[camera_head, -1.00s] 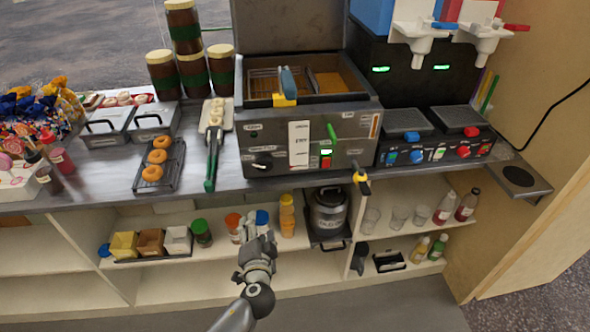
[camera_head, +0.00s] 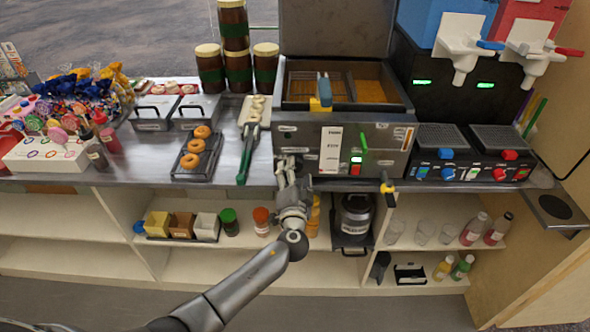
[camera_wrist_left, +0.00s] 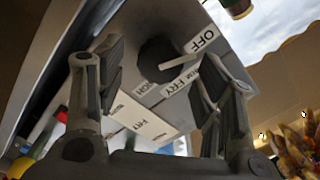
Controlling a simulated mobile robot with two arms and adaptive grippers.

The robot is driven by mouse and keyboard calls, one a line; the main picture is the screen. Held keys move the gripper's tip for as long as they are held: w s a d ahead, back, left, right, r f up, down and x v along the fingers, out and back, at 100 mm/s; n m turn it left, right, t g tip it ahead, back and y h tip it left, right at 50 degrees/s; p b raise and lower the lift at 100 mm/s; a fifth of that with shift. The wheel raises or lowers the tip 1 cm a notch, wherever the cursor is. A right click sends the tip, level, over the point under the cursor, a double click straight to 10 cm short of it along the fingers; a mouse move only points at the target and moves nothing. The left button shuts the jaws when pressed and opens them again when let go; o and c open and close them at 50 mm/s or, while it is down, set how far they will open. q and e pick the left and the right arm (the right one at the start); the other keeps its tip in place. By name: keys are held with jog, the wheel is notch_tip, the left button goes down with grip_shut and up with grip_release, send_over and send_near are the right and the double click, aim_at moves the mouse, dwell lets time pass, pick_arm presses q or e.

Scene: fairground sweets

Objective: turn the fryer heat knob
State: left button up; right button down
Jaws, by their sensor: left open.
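The fryer (camera_head: 300,133) stands on the counter, its grey front panel facing me. In the left wrist view its heat knob (camera_wrist_left: 158,58) is a dark round dial with a white pointer line. The line points toward the OFF label (camera_wrist_left: 203,39); WARM, FRY and HIGH labels also surround the dial.
A green-handled pair of tongs (camera_head: 246,155) and a rack of doughnuts (camera_head: 186,174) lie left of the fryer. A yellow-and-black handle (camera_head: 387,187) sticks out at its lower right. Below the counter are open shelves (camera_head: 200,259) with jars and a pot.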

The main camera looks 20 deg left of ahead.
pick_arm(q)
jog(key=shift+w+a, duration=0.15)
jog(key=shift+w, duration=0.45)
jog(key=c, duration=1)
jog(key=shift+m+p, duration=0.55)
jog(key=shift+m, duration=8.25)
